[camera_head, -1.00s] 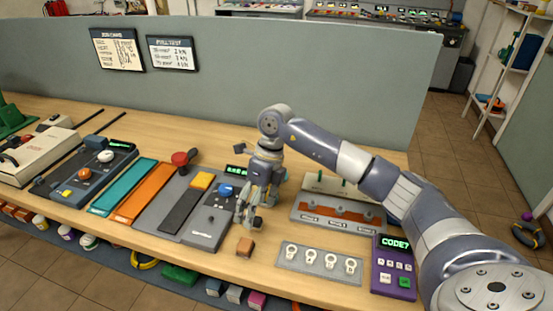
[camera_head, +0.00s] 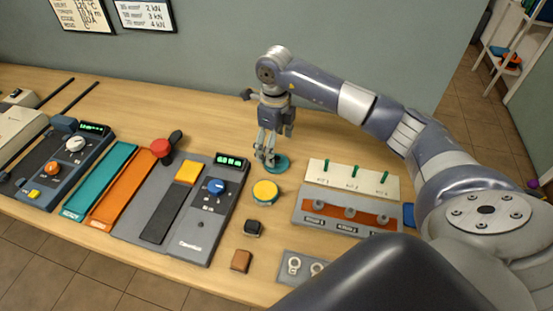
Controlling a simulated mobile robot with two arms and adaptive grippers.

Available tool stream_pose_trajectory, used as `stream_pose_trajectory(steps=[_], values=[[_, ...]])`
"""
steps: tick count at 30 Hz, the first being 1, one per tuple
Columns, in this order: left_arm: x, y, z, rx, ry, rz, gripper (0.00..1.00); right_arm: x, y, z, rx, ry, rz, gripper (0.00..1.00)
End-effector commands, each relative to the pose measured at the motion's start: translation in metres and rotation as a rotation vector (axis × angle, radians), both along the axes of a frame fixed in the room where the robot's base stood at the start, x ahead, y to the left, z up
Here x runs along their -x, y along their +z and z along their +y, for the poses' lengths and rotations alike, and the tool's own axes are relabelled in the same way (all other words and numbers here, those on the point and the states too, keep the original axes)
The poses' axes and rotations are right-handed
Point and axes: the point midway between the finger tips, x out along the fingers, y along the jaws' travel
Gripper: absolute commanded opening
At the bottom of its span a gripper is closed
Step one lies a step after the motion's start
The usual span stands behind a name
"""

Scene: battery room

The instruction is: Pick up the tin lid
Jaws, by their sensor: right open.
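A low round teal piece (camera_head: 280,165), which looks like the tin lid, lies on the workbench. My right gripper (camera_head: 265,161) points down with its fingers open at the left side of this piece and partly in front of it. I cannot tell whether the fingers touch it. A small round can with a yellow top (camera_head: 265,190) stands just in front of it, apart from the gripper. My left gripper is out of view.
A grey device with a blue knob (camera_head: 216,187) lies left of the gripper. A rack with an orange strip (camera_head: 345,215) stands to the right. A dark block (camera_head: 253,228) and a brown block (camera_head: 241,261) lie nearer the front edge. Bare wood is behind the gripper.

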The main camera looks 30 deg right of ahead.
Motion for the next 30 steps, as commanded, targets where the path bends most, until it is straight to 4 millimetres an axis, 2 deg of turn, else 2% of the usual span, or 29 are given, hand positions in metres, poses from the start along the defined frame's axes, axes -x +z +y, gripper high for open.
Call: stream_pose_trajectory(steps=[5,10,14,20,27,30], values=[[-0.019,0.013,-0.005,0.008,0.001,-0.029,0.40,0.000,-0.016,0.000,-0.001,-0.001,0.005,0.87],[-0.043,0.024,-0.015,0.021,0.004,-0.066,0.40,-0.001,-0.042,-0.001,-0.002,0.000,0.003,0.87],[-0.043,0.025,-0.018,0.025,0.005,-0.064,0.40,-0.002,-0.053,-0.001,0.000,0.001,0.001,0.87],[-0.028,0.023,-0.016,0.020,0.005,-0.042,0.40,-0.002,-0.054,-0.001,-0.001,0.001,-0.001,0.87],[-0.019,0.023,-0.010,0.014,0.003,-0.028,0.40,-0.002,-0.054,-0.001,0.000,0.001,0.000,0.48],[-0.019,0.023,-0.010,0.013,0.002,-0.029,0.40,-0.002,-0.054,-0.001,0.000,0.001,0.000,0.47]])
